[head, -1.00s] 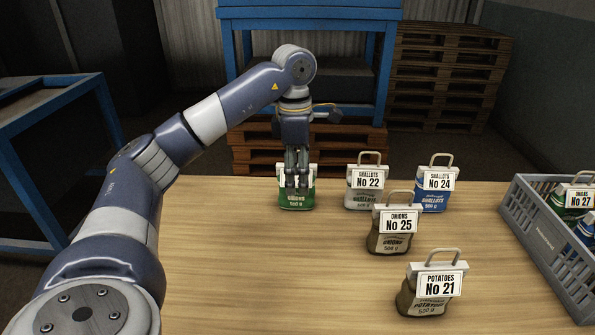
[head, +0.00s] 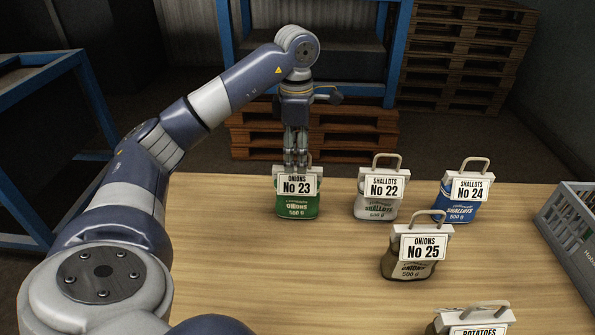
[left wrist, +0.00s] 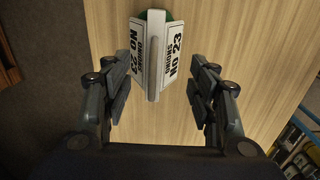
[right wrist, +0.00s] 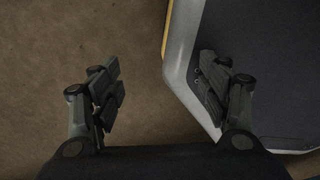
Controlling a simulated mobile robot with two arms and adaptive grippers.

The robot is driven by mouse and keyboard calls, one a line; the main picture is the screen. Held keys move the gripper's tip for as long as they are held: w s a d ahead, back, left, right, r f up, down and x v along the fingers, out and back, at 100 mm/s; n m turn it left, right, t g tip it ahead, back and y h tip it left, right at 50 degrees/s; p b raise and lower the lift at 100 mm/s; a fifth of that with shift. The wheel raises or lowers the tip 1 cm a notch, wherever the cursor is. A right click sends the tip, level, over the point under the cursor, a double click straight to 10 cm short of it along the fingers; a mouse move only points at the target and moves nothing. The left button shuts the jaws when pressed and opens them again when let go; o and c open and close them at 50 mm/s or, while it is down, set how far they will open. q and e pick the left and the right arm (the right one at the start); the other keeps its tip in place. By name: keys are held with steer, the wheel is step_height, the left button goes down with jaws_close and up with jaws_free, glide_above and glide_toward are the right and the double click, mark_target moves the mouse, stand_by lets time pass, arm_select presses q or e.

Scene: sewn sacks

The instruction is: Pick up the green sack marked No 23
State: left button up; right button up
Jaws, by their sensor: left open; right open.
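The green sack marked No 23 (head: 297,208) stands upright at the far left of the table, its white onions label facing me. My left gripper (head: 296,162) points down just above it, fingertips at the label's top edge, partly beside the handle. In the left wrist view the sack's two-sided label (left wrist: 172,58) and pale handle bar lie ahead, between the lines of the open fingers (left wrist: 163,95). No grip on the sack shows. My right gripper (right wrist: 162,90) is open and empty over brown floor in the right wrist view; it is outside the head view.
Sack No 22 (head: 376,207) stands right of the green one, then blue No 24 (head: 458,212). No 25 (head: 409,265) and a potatoes sack (head: 470,325) stand nearer. A grey crate (head: 572,225) is at the right edge. The table's left front is clear.

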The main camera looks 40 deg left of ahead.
mark_target(298, 185)
arm_select(q)
steer(key=f, duration=0.3)
steer(key=shift+w+a, duration=0.15)
steer(key=shift+w, duration=0.1)
step_height(298, 185, down, 2)
steer(key=shift+w+a, duration=0.1)
steer(key=shift+f, duration=0.25)
steer(key=shift+c, duration=1.2)
steer(key=c, duration=0.9)
jaws_close()
arm_select(e)
steer(key=shift+w+a+r, duration=0.2)
steer(key=shift+w+a, duration=0.35)
steer(key=shift+w, duration=0.15)
